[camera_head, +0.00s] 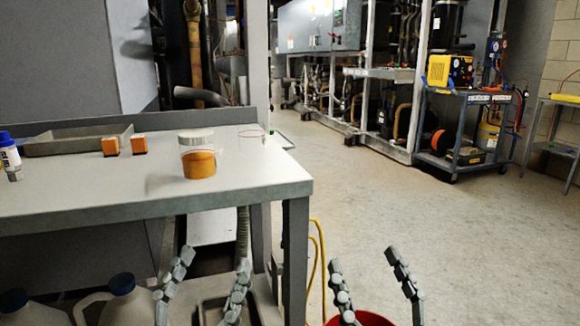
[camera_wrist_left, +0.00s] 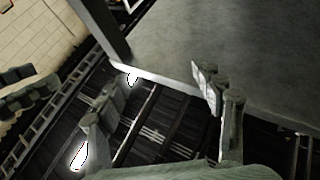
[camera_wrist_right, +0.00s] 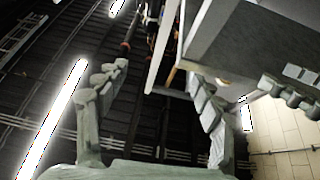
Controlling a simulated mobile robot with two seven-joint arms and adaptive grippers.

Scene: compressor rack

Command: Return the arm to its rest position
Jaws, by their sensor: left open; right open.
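My left gripper (camera_head: 208,285) is at the bottom of the head view, in front of the workbench and below its top. Its fingers are spread and nothing is between them; they also show in the left wrist view (camera_wrist_left: 162,108). My right gripper (camera_head: 376,285) is to its right, beyond the bench's right leg, over the floor and a red bucket. Its fingers are apart and empty, and they show in the right wrist view (camera_wrist_right: 155,105). Both grippers point upward, as the wrist views look toward the ceiling and the bench's underside.
The workbench (camera_head: 120,196) holds an orange jar (camera_head: 199,163), two small orange boxes (camera_head: 139,144), a grey tray (camera_head: 65,147) and a blue-capped bottle (camera_head: 9,155). A red bucket (camera_head: 362,320) stands low. A tool cart (camera_head: 463,130) and compressor rack stand behind. The floor (camera_head: 430,220) at right is clear.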

